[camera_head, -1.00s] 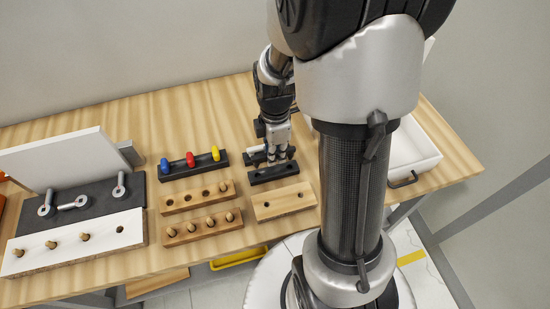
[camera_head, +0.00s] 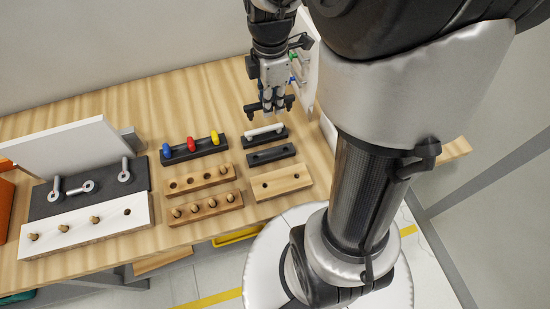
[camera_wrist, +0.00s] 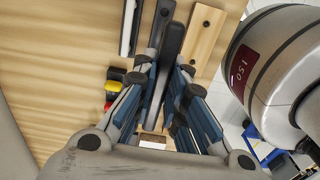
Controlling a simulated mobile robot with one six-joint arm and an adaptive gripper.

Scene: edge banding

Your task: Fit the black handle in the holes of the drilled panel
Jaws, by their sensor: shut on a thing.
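My gripper (camera_head: 272,103) is shut on the black handle (camera_head: 251,112) and holds it in the air above the table, over the back of the two black holders. In the wrist view the handle (camera_wrist: 173,42) runs lengthwise between the fingers (camera_wrist: 165,70), which partly hide it. The drilled panel (camera_head: 292,181) is a light wooden block with two dark holes, flat on the table, nearer the front edge than my gripper. It also shows in the wrist view (camera_wrist: 205,40), to the right of the handle and apart from it.
A black holder (camera_head: 270,155) with two empty holes lies behind the panel. Behind it a second holder carries a white bar (camera_head: 265,131). Wooden peg blocks (camera_head: 205,208) and a rack with blue, red and yellow pieces (camera_head: 193,149) stand to the left.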

